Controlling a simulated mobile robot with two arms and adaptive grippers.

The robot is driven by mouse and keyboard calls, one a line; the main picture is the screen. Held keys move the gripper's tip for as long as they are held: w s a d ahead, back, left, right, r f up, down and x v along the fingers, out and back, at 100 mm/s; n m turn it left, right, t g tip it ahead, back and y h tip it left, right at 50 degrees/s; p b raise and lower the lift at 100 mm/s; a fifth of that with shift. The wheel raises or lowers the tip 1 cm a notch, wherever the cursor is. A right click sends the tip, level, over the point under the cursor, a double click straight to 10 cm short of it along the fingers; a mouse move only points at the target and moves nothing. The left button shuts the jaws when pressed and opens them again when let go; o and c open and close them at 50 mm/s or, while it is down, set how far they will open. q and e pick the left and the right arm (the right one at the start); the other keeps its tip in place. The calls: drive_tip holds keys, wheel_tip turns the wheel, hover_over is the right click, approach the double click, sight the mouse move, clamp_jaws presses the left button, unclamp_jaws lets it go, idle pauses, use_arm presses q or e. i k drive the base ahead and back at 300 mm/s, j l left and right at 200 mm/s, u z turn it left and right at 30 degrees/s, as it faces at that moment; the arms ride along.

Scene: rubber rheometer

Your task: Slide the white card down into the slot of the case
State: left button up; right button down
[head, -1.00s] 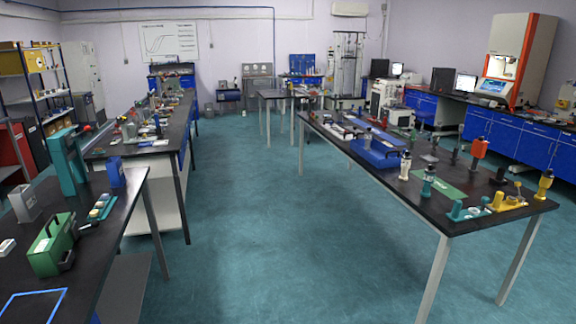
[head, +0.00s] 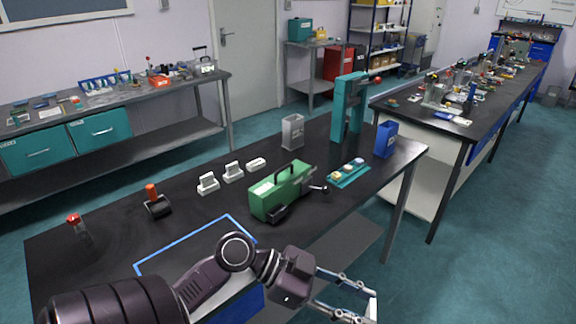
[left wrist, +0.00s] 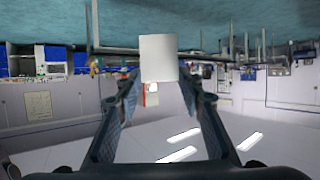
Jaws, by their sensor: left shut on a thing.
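My left gripper (head: 364,306) reaches in at the bottom of the head view, beyond the bench's front edge and over the floor. It is shut on the white card (head: 372,308), which shows nearly edge-on there. In the left wrist view the card (left wrist: 158,54) is a plain white rectangle between the fingertips (left wrist: 158,80). On the bench stand a grey open-topped case (head: 292,132) and a blue case (head: 386,140). I cannot tell which has the slot. The card is well apart from both. My right gripper is not in view.
On the black bench (head: 110,222) are a green instrument with a handle (head: 280,190), a teal stand (head: 349,105), a teal tray of small pieces (head: 343,180) and white blocks (head: 208,184). A blue outlined area (head: 155,262) lies near the front edge.

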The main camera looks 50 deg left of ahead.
sight(285, 192)
drive_tip(key=i, duration=3)
drive_tip(key=i+u, duration=0.1)
drive_tip(key=u, duration=0.85)
drive_tip(key=i+l+u, duration=0.1)
drive_tip(key=u, duration=2.05)
